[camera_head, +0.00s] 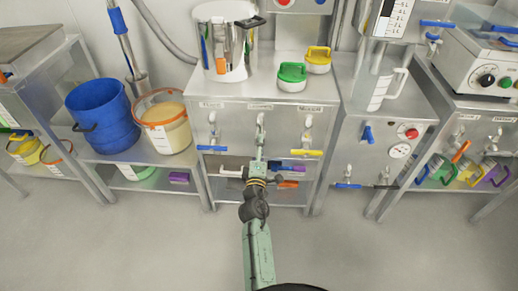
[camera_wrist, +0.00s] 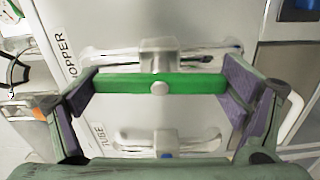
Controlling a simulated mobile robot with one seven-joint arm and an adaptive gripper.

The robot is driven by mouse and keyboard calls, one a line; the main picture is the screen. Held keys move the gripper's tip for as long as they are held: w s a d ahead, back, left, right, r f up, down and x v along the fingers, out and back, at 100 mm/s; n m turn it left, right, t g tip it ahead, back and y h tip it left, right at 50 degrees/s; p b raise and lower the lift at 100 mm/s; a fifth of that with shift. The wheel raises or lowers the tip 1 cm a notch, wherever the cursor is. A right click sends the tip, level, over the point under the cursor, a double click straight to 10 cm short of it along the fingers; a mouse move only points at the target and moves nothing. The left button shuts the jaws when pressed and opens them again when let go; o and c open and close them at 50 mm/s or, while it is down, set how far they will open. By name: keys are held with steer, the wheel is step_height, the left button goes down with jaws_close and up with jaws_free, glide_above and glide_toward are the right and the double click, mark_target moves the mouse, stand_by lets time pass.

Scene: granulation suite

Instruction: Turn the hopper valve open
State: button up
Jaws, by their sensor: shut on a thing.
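In the wrist view a green lever handle (camera_wrist: 125,84) with a round pale hub lies straight across between the purple pads of my gripper (camera_wrist: 160,90). The pads meet its two ends. A label reading "HOPPER" (camera_wrist: 63,50) is on the panel to the left of it. In the head view my gripper (camera_head: 259,163) is at the middle valve (camera_head: 260,133) of the steel cabinet front; it hides that valve's handle there.
A valve with a blue handle (camera_head: 212,148) is left of my gripper, and one with a yellow handle (camera_head: 306,152) is right. A steel vessel (camera_head: 226,45) and green-lidded jar (camera_head: 292,77) stand on the cabinet (camera_head: 262,88). The floor (camera_head: 330,245) in front is clear.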

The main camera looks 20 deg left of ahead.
steer(key=shift+n, duration=0.5)
steer(key=o, duration=0.9)
steer(key=shift+s, duration=0.1)
steer(key=v, duration=0.7)
steer(key=shift+s+d, duration=0.1)
steer(key=shift+s, duration=0.05)
steer(key=shift+r, duration=0.1)
